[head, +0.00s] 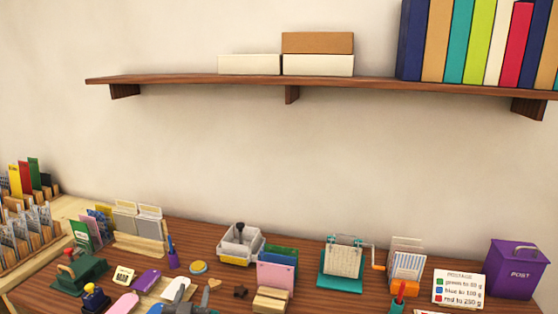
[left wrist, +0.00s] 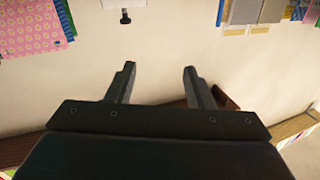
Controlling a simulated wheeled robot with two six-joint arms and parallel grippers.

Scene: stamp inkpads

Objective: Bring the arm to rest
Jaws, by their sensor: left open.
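My left gripper (head: 188,309) shows only in part at the bottom edge of the head view, in front of the desk's near side. In the left wrist view my left gripper (left wrist: 158,72) has its two dark fingers spread well apart, with nothing between them. A pale wall lies behind the fingers there. The rest of the left arm is below the head view's edge. My right gripper is in neither view.
The wooden desk (head: 205,235) is crowded with stationery. A white tray (head: 240,243), a teal-based device (head: 342,264), a postage sign (head: 459,289) and a purple post box (head: 515,269) stand there. A wall shelf (head: 190,80) runs above; the wall between is clear.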

